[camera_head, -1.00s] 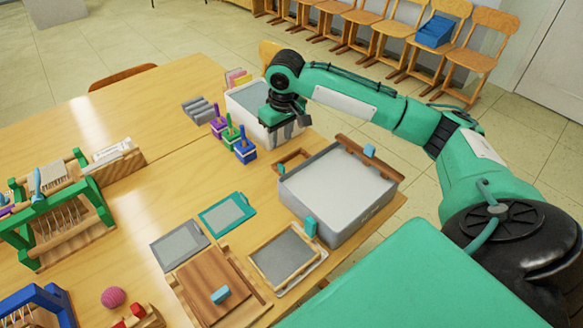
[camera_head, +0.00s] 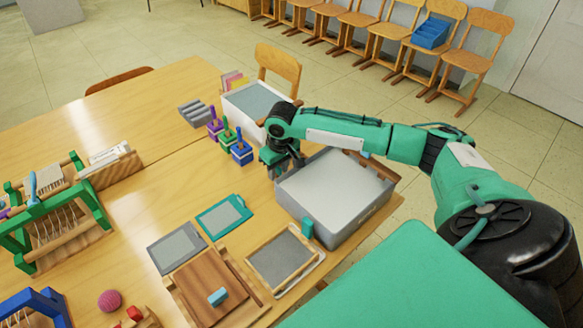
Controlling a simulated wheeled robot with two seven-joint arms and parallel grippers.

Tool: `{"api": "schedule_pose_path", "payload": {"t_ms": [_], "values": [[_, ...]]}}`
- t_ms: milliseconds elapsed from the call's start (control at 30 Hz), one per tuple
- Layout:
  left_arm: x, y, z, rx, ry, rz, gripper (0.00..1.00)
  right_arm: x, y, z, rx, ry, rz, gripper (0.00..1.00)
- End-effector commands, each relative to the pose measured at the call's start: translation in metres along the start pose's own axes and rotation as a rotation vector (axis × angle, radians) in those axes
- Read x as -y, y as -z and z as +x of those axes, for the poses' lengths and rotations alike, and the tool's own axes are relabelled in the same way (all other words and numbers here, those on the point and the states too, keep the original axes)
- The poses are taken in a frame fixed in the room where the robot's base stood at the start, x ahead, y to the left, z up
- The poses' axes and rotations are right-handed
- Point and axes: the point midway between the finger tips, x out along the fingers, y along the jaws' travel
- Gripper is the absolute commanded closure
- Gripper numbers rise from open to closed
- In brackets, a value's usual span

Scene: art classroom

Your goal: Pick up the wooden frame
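My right gripper (camera_head: 279,172) points down at the left corner of the grey tub, over the spot where a small wooden frame lay on the table. That small frame is now hidden behind the gripper. The fingers are small and dark, and their opening is not clear. Another wooden frame, with grey mesh (camera_head: 260,277), lies flat on a pale sheet in front of the tub, apart from the gripper. My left gripper is not in view.
The grey tub (camera_head: 318,228) stands at the table's right edge, a white tub (camera_head: 238,112) behind it. Purple, green and blue stands (camera_head: 241,153) are left of the gripper. A teal-edged screen (camera_head: 223,217) and a wooden board (camera_head: 207,290) lie in front.

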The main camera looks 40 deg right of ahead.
Motion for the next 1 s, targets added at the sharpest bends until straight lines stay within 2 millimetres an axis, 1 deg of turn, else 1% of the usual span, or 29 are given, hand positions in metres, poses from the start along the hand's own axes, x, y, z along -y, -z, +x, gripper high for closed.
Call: {"api": "schedule_pose_path", "payload": {"t_ms": [200, 367, 400, 667, 767, 867, 967, 1000], "values": [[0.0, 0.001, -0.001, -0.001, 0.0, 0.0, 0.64, 0.0, 0.0, 0.001, -0.001, 0.0, 0.0, 0.65], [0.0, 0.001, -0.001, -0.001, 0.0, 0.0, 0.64, 0.0, 0.0, 0.0, -0.001, 0.0, 0.0, 0.97], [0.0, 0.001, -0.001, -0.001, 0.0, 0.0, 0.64, 0.0, 0.0, 0.0, -0.001, 0.0, 0.0, 1.0], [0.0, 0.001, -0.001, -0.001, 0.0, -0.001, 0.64, 0.0, 0.0, 0.0, -0.001, 0.0, 0.0, 1.0], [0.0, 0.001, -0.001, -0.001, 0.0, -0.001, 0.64, 0.0, 0.001, -0.003, -0.002, 0.0, 0.0, 1.0], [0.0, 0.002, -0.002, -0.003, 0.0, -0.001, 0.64, 0.0, 0.003, -0.014, -0.005, 0.0, 0.0, 1.0], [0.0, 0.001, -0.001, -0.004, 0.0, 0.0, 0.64, -0.001, 0.005, -0.034, -0.006, 0.0, 0.0, 1.0], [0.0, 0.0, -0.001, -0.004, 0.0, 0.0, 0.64, 0.0, 0.007, -0.044, -0.006, 0.0, 0.0, 1.0]]}}
